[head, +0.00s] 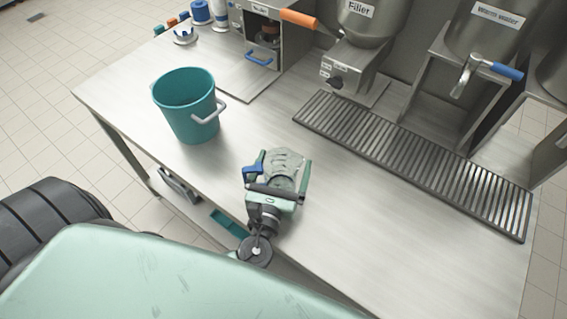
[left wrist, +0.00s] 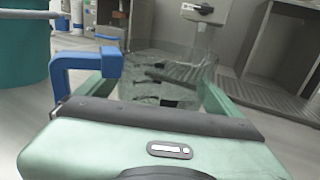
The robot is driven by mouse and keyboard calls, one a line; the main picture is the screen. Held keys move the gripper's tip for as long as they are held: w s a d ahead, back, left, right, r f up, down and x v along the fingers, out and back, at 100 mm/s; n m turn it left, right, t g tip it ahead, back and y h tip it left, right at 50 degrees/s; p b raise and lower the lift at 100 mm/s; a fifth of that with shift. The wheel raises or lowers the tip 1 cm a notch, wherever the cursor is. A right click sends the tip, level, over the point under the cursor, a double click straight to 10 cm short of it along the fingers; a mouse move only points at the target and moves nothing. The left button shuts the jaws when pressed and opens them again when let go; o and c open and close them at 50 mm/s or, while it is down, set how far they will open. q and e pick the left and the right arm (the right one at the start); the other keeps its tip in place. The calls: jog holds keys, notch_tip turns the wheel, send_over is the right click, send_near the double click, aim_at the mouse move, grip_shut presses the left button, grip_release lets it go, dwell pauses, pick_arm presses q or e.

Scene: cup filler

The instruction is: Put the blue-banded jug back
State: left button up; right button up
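A clear jug (head: 284,163) with a blue handle (head: 253,169) is above the front part of the steel counter. It also shows in the left wrist view, with its blue handle (left wrist: 82,72) at the left and its see-through body (left wrist: 158,78) in the middle. A blue band cannot be made out apart from the handle. My left gripper (head: 282,168) has one finger on each side of the jug's body and is shut on it. Whether the jug touches the counter is hard to tell. My right gripper is not in view.
A teal bucket (head: 186,108) stands on the counter (head: 330,210) left of the jug. A slatted drain grate (head: 410,158) lies to the right, below the filler (head: 352,62) and warm water tap (head: 470,75). Small containers (head: 200,12) stand at the back left. The front right counter is clear.

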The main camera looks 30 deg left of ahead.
pick_arm(q)
jog(key=shift+r, duration=0.35)
jog(key=b+v, duration=0.1)
jog(key=v, duration=0.2)
jog(key=b+v, duration=0.1)
jog(key=v, duration=0.3)
jog(key=b+v, duration=0.1)
jog(key=v, duration=0.2)
jog(key=shift+s+d+f, duration=0.1)
jog(key=shift+s+f, duration=0.2)
jog(key=shift+s+d+r, duration=0.1)
jog(key=shift+s, duration=0.6)
